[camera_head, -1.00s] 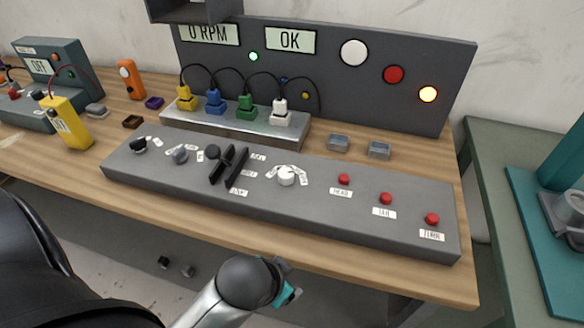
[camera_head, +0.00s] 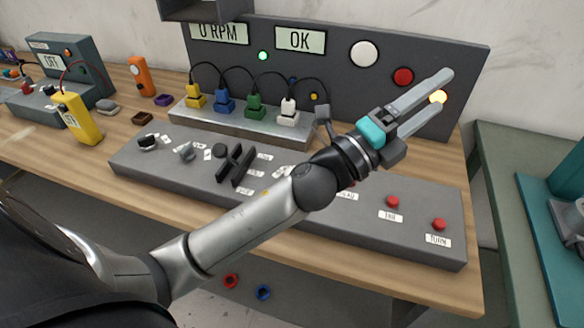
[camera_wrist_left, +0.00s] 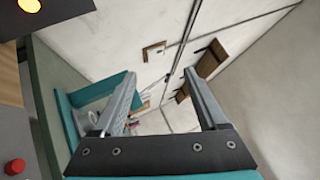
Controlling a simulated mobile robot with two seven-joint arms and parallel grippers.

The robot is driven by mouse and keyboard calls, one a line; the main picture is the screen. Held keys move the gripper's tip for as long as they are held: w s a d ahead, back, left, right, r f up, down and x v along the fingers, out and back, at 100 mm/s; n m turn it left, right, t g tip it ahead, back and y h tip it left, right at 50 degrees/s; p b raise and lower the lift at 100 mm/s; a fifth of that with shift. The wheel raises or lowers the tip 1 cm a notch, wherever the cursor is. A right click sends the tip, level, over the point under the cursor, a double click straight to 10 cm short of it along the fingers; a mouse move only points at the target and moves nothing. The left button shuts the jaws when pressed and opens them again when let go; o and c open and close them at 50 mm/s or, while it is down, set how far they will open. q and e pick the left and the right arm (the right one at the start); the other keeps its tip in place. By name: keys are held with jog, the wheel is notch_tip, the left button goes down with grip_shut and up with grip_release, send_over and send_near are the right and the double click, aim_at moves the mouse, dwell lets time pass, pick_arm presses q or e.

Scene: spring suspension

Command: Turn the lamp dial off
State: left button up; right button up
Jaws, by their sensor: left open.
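The grey control panel (camera_head: 420,222) lies on the wooden bench and carries a black knob (camera_head: 148,142) and a grey knob (camera_head: 185,152) at its left end. The white dial seen there earlier is now hidden behind my left arm. The labels by the knobs are too small to read, so I cannot tell which is the lamp dial. My left gripper (camera_head: 444,90) is open and empty, raised above the panel's right part, in front of the upright board. Its two fingers also show apart in the left wrist view (camera_wrist_left: 160,78). My right gripper is not in view.
A lit yellow lamp (camera_head: 438,97) sits on the upright board (camera_head: 340,80), partly behind my left fingers. Black levers (camera_head: 236,165) stand mid-panel. Red buttons (camera_head: 392,201) line its right part. A metal strip with coloured plugs (camera_head: 255,104) lies behind. A green table (camera_head: 500,150) stands right.

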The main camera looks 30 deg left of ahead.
pick_arm(q)
jog(key=s+d+m+g+h, duration=0.4)
jog(key=d+m+g+h, duration=0.4)
jog(key=m+g, duration=0.85)
notch_tip(320, 180, down, 7)
jog(key=a+m+y, duration=0.3)
jog(key=m+y, duration=0.2)
jog(key=m, duration=0.6)
jog(key=w+a+f+m+g+y, duration=0.1)
jog(key=a+y, duration=0.6)
jog(key=a, duration=0.7)
jog(key=w+a+f+m+g+y, duration=0.1)
jog(key=a+m+g+y, duration=0.1)
jog(key=a+y, duration=0.8)
jog(key=a+f+h, duration=0.1)
jog(key=f, duration=0.4)
jog(key=a+f+h+b, duration=0.1)
jog(key=f, duration=0.4)
jog(key=a+f, duration=0.1)
jog(key=f, duration=0.4)
jog(key=shift+s+f+n+h, duration=0.15)
jog(key=shift+n+h, duration=0.1)
jog(key=shift+h, duration=0.15)
grip_shut()
